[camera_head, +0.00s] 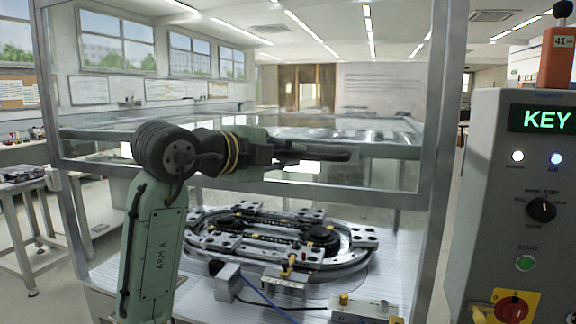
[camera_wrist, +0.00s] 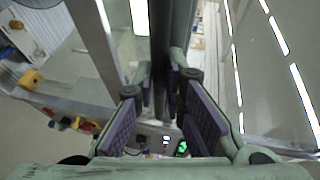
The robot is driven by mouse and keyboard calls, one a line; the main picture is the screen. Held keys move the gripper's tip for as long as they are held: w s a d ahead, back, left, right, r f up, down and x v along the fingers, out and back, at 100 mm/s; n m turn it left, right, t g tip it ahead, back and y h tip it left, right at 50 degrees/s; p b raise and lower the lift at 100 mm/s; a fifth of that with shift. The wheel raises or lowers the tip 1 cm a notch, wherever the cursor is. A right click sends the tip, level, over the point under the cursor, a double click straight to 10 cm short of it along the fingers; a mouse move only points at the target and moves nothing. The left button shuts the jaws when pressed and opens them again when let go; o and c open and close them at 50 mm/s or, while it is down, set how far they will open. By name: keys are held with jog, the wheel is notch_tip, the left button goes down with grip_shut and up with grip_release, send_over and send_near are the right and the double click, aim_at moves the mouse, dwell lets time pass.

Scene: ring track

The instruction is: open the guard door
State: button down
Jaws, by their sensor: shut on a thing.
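The guard door (camera_head: 385,193) is a clear pane in a grey metal frame on the front of the cell. Its lower rail stands above the worktop, and an open gap shows beneath it. My gripper (camera_head: 335,156) reaches across the door from the left, at the height of its upper rail. In the wrist view, my gripper (camera_wrist: 160,85) has its purple-padded fingers on either side of a dark bar (camera_wrist: 160,45), which looks like the door's handle. The exact contact is hidden between the pads.
The ring track (camera_head: 280,238) lies on the worktop behind the gap. The cell's right post (camera_head: 438,120) stands beside a grey control panel (camera_head: 480,220) with a lit KEY display (camera_head: 545,120) and a red knob (camera_head: 514,307). A side table (camera_head: 25,190) stands at the left.

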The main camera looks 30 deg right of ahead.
jog(key=c, duration=1.7)
grip_release()
jog(key=shift+o, duration=0.2)
jog(key=shift+a, duration=0.1)
jog(key=v, duration=1.2)
jog(key=shift+s, duration=0.1)
